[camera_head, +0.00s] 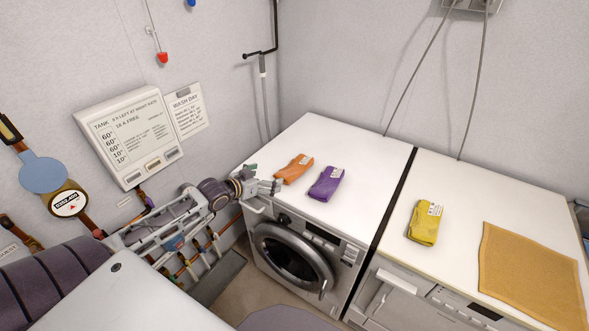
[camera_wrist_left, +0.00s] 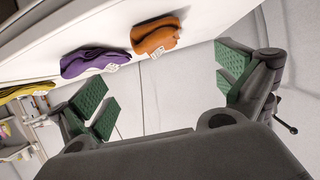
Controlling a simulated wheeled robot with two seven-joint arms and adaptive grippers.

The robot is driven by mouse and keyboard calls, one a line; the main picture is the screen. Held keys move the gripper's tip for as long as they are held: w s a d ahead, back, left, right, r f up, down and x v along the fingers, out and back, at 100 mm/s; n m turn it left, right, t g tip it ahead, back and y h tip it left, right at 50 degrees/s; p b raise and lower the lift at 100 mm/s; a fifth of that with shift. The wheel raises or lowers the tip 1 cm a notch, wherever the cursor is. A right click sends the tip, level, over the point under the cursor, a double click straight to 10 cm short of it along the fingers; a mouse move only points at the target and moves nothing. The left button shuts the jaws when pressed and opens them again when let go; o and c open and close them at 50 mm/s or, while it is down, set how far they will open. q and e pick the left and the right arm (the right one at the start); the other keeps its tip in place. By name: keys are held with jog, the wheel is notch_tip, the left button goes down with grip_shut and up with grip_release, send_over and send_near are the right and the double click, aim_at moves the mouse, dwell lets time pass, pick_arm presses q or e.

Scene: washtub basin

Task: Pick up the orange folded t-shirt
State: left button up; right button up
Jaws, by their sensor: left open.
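The orange folded t-shirt (camera_head: 295,168) lies on the white top of the left machine, near its left edge, with a white label on it. My left gripper (camera_head: 274,186) is open just to the left of and in front of the shirt, at the machine's front left edge. In the left wrist view the orange shirt (camera_wrist_left: 156,36) is beyond the spread green finger pads of the gripper (camera_wrist_left: 165,92), apart from them. Nothing shows between the fingers. My right gripper is not in either view.
A purple folded cloth (camera_head: 327,183) lies close to the right of the orange shirt. A yellow folded cloth (camera_head: 425,223) and a flat orange-tan mat (camera_head: 535,275) lie on the right machine's top (camera_head: 480,195). The left machine's top (camera_head: 350,145) is clear behind the cloths.

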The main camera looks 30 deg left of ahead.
aim_at(286, 171)
pick_arm(q)
jog(key=shift+w, duration=0.1)
dwell(0.3)
jog(key=shift+x, duration=4.25)
jog(key=shift+f, duration=0.1)
jog(key=shift+x, duration=2.55)
jog(key=c, duration=1.1)
